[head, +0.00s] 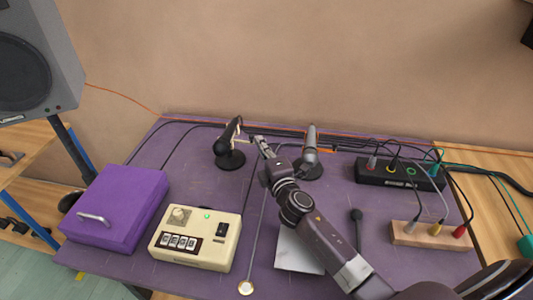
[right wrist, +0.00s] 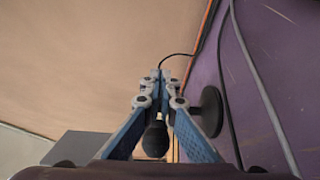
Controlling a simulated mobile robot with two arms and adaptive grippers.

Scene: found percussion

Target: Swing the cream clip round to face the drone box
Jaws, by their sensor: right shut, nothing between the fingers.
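On the left desk stand (head: 230,160), a black microphone (head: 223,144) sits in a small cream clip (head: 236,139), tilted up to the right. My right gripper (head: 258,140) is just right of the clip, its fingers shut and empty. In the right wrist view the closed fingertips (right wrist: 162,76) point toward the wall; the dark microphone head (right wrist: 155,140) shows between the finger links, and the clip is hidden or too small to tell. A cream box (head: 195,238) with lettered keys and a green light, perhaps the drone box, is at front left. My left gripper is out of view.
A grey microphone on a second stand (head: 310,150) is close right of my gripper. A purple box (head: 115,205) is at left, a black jack box (head: 400,173) and wooden jack block (head: 430,235) at right. Cables run along the back edge.

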